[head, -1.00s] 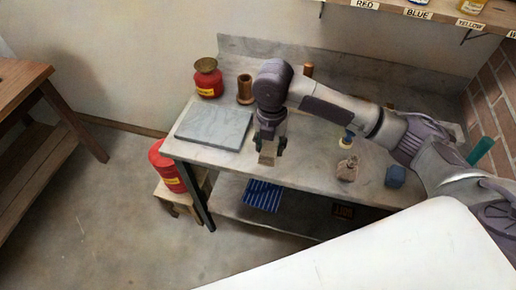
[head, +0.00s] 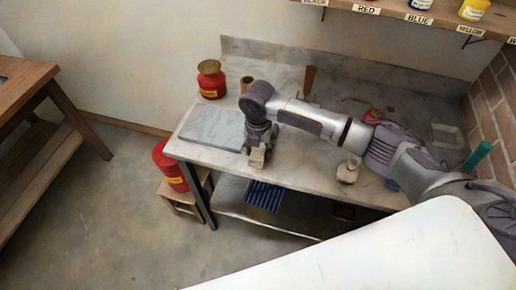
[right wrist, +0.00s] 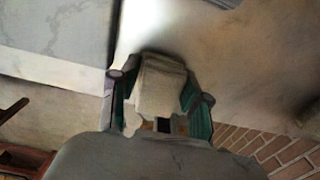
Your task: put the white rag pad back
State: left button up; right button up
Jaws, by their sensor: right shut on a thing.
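The white rag pad (head: 257,158) is a small pale block held in my right gripper (head: 259,148). In the head view the gripper is just off the right front edge of the grey slab (head: 208,125), over the bench. In the right wrist view the pad (right wrist: 160,86) sits between the two fingers of the gripper (right wrist: 160,100), which are shut on it. I cannot tell whether the pad touches the bench. My left gripper is not in view.
A red can (head: 211,80) stands behind the slab. A beige bundle (head: 348,172) and a partly hidden blue block (head: 391,185) are on the bench to the right. A red container (head: 168,165) stands on a stool at left. Bare bench lies right of my gripper.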

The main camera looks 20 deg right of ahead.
jog(key=shift+f, duration=0.15)
jog(key=o, duration=1.1)
notch_tip(320, 180, up, 12)
jog(key=shift+r+b, duration=0.2)
jog(key=shift+b, duration=0.55)
